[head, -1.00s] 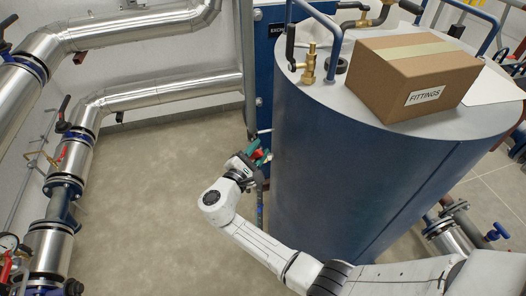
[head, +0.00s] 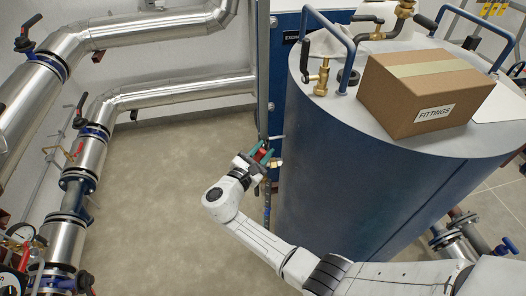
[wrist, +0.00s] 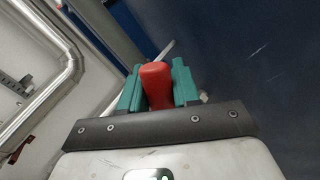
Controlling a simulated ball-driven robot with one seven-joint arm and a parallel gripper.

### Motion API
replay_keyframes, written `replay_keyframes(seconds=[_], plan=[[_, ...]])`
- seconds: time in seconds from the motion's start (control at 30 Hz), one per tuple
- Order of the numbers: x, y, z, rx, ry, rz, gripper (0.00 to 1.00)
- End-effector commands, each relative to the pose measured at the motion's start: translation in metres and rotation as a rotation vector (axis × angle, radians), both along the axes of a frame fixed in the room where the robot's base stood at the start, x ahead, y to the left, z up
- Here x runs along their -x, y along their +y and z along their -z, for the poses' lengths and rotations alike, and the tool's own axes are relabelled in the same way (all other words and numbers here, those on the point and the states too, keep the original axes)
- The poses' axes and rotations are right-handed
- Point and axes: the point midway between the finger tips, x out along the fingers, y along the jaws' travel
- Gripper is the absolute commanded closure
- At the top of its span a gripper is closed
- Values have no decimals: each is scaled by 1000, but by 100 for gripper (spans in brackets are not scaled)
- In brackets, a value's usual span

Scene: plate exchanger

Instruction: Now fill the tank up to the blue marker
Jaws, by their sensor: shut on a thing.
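My gripper (head: 262,152) is low at the left side of the big blue tank (head: 360,170). Its teal fingers are closed around a red handle (wrist: 157,85), which fills the gap between them in the wrist view. In the head view only a small bit of red shows between the fingers. What the handle is fixed to is mostly hidden; a brass-coloured piece (head: 275,163) shows beside the fingers. A dark, thin pipe or hose (head: 267,200) runs down below the gripper. I see no blue marker or liquid level that I can make out.
A cardboard box marked FITTINGS (head: 425,90) sits on the tank's top, near a brass valve (head: 322,75) and blue rails. Large silver pipes (head: 150,40) with valves and gauges line the left wall. The floor (head: 150,190) between is clear.

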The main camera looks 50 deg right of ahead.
Motion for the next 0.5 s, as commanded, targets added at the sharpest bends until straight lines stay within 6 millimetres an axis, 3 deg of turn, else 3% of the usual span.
replay_keyframes(seconds=[0.1, 0.13, 0.33, 0.5], plan=[[-1, 1, -1, 0, -3, -4, 100], [-1, 1, -1, 0, -3, -4, 66], [-1, 1, 0, -1, -2, -2, 48], [0, 0, 0, -1, -2, -1, 48]])
